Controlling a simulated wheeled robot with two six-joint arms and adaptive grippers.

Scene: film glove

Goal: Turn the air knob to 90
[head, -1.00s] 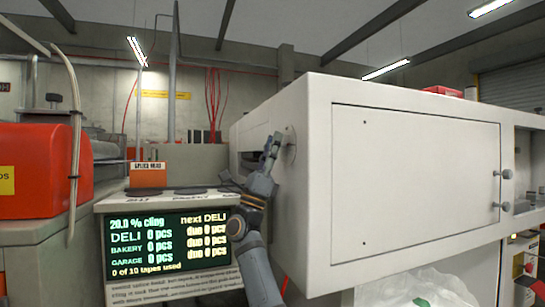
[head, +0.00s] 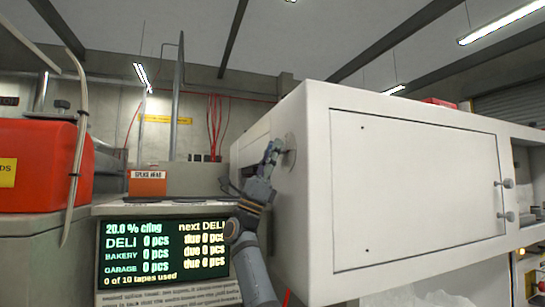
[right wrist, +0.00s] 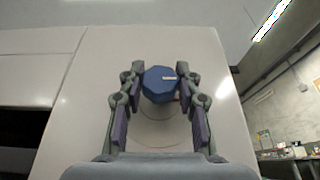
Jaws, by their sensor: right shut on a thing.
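The air knob (right wrist: 160,84) is a blue faceted knob with a pale pointer mark, seen in the right wrist view on a white panel. The pale mark lies about level, pointing right in that view. My right gripper (right wrist: 160,88) has one finger on each side of the knob and is shut on it. In the head view my right gripper (head: 272,152) reaches the left side face of the white cabinet (head: 315,180), and the knob is hidden there by the fingers. The dial's numbers cannot be read. My left gripper is not in view.
A display (head: 165,250) reads 20.0 % cling, with several lines of counts. An orange splice head block (head: 148,184) sits behind it. A red machine (head: 40,165) stands at the left. The cabinet fills the right, with two door knobs (head: 508,183).

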